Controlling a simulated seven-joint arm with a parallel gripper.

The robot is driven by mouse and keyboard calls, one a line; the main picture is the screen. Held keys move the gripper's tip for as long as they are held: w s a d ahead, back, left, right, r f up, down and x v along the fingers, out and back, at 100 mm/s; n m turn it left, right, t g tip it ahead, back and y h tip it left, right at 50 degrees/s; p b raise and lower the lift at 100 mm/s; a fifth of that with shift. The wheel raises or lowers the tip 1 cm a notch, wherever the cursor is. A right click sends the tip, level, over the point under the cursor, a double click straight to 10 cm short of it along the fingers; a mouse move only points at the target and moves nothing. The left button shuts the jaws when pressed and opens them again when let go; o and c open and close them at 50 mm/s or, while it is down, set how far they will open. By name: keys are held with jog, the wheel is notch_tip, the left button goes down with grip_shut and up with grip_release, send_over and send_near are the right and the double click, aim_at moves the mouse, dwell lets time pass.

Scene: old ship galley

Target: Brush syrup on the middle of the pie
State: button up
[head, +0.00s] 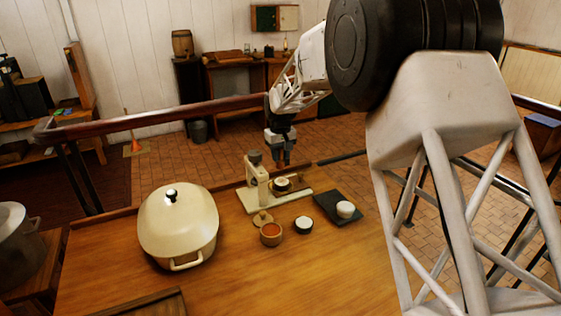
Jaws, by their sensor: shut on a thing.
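My gripper (281,158) hangs over the far edge of the wooden table, above the cream press-like stand (256,178). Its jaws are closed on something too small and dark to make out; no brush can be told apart. A small round pot with orange-red contents (271,235), perhaps the syrup, stands in front of the stand. A dark-sided round cup with a pale top (303,224) is to its right. A dark round piece with a pale top (282,185) sits on the stand's base. I cannot tell which round piece is the pie.
A large cream lidded pot (178,225) fills the table's left side. A dark square board (327,205) with a white round piece (345,210) lies right. A small tan disc (262,218) lies behind the orange-red pot. The table's front middle (270,285) is clear.

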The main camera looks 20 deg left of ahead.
jog(key=shift+r, duration=1.4)
jog(key=s+d+f+n, duration=0.1)
jog(key=s+d+f, duration=0.3)
jog(key=s+d, duration=0.3)
jog(key=s+d+f+n, duration=0.2)
jog(key=s+d+f, duration=0.2)
jog(key=s+d, duration=0.4)
jog(key=s, duration=0.7)
jog(key=shift+s, duration=0.2)
jog(key=shift+w, duration=0.1)
jog(key=w+a, duration=0.2)
jog(key=w, duration=0.2)
jog(key=w+a+f, duration=0.1)
jog(key=w+a, duration=0.2)
jog(key=w, duration=0.1)
jog(key=w+a, duration=0.2)
jog(key=w, duration=0.3)
jog(key=shift+a+f, duration=0.25)
jog(key=shift+a, duration=0.1)
